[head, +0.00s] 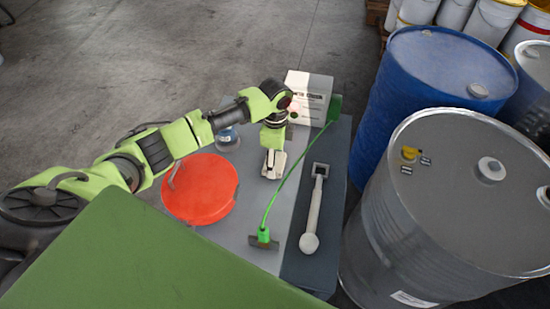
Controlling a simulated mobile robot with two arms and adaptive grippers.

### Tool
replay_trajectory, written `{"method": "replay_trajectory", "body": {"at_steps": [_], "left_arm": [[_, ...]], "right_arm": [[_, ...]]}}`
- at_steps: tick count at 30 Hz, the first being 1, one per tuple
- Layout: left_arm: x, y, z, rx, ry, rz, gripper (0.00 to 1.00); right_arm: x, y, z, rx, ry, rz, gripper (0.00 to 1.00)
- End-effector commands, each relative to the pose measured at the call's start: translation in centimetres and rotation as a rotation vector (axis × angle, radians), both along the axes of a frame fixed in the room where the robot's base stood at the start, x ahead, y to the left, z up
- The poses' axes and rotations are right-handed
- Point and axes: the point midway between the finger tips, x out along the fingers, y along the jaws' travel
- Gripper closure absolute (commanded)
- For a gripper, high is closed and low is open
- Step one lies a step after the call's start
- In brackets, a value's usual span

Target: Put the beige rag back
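My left gripper (273,164) points down over the grey bench top (243,222), between a red round lid-like thing and a long green-handled tool. It looks pale with dark parts, and its fingers are too small to tell open from shut. I cannot make out a separate beige rag; a pale patch at the fingertips could be cloth or the gripper itself. A white box (309,97) with print on it stands at the bench's far end, just beyond my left wrist. My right gripper is not in view.
The red round thing (200,189), a clear bottle (227,139), the green tool (283,186) and a grey ball-ended tool (313,212) are on the bench. A blue drum (390,95) and a grey drum (405,215) stand close on the right. A green surface (150,255) fills the foreground.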

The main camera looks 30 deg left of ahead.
Motion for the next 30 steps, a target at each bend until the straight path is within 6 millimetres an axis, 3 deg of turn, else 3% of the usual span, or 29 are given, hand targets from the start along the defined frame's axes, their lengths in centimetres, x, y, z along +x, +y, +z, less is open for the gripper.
{"method": "replay_trajectory", "body": {"at_steps": [1,2,3,4,17,30], "left_arm": [[0.0,0.0,-0.2,0.000,0.001,0.000,0.55],[0.0,0.0,-0.3,0.000,0.001,0.000,0.36],[0.0,0.0,-0.2,0.000,0.000,0.000,0.25],[0.0,0.0,-0.2,0.000,0.000,0.000,0.21],[0.1,0.0,0.5,-0.001,-0.001,0.001,0.21],[0.1,0.0,9.1,0.000,-0.003,-0.001,0.21]], "right_arm": [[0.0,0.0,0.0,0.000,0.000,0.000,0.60],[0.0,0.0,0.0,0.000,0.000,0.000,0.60],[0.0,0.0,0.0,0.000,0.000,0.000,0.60],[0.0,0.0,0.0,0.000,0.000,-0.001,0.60],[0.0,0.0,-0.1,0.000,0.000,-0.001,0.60],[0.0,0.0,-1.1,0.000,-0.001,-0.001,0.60]]}}
